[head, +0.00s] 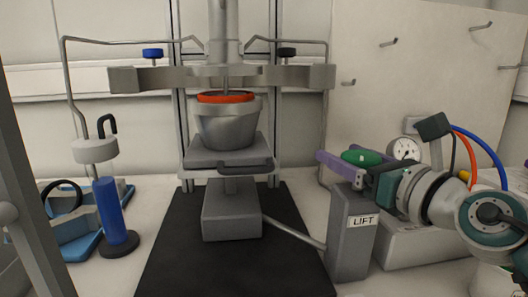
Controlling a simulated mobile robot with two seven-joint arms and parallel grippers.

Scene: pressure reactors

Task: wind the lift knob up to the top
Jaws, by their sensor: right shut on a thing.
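The green lift knob (361,157) sits on top of the grey post labelled LIFT (350,232), right of centre. My right gripper (355,164) reaches in from the right and is shut on the knob; its purple finger shows on the near left side, and the gripper hides part of the knob. The lift platform (205,158) carries a metal vessel (228,124) with an orange-red ring (226,97). The vessel's rim is close under the grey crossbar (285,76); I cannot tell if they touch. My left gripper is not in view.
A gauge (404,149) and blue and orange hoses (482,147) are behind my right arm. A blue-handled tool (109,212) stands at the left beside blue trays (82,245). The black mat (180,270) is clear in front of the lift base (231,212).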

